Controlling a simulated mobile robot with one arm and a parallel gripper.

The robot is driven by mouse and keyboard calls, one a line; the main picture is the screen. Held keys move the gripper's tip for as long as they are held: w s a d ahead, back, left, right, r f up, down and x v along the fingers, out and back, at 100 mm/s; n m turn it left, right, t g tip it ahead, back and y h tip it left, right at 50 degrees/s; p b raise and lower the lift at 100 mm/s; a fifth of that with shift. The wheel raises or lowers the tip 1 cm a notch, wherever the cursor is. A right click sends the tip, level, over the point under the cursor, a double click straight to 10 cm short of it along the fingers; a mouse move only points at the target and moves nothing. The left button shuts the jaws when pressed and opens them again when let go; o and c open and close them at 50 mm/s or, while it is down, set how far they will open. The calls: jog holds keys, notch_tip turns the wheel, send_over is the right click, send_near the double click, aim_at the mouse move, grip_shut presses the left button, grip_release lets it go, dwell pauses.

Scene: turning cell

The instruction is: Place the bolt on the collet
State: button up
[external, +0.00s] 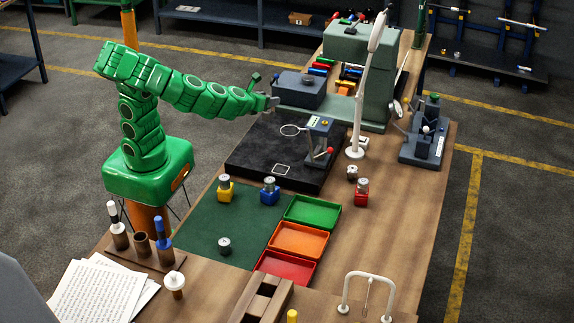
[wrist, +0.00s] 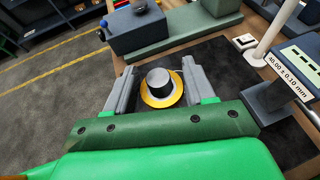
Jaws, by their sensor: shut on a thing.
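My gripper (external: 272,102) is at the end of the outstretched green arm, above the far left edge of the black mat. In the wrist view my gripper (wrist: 161,92) is shut on a grey cylindrical piece with a yellow rim (wrist: 158,81). The piece stands between the two grey fingers. I cannot tell surely whether it is the bolt. Small blocks with grey tops stand on the bench: a yellow one (external: 225,190), a blue one (external: 269,191) and a red one (external: 361,192). I cannot tell which thing is the collet.
A measuring stand (external: 320,140) with a ring and red knob stands on the black mat (external: 255,163). A grey-green machine (external: 345,110) is behind it. A white lamp post (external: 357,125) stands at right. Green, orange and red trays (external: 298,240) lie nearer.

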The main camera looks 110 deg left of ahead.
jog(key=shift+w+a+f, duration=0.3)
jog(key=shift+w+f, duration=0.75)
jog(key=shift+f, duration=0.55)
jog(key=shift+w+a+f, duration=0.25)
jog(key=shift+w+f, duration=0.8)
jog(key=shift+f, duration=0.6)
jog(key=shift+w+a+f, duration=0.3)
jog(key=shift+w+f, duration=0.75)
jog(key=shift+f, duration=0.55)
jog(key=shift+f, duration=0.1)
jog(key=o, duration=1.4)
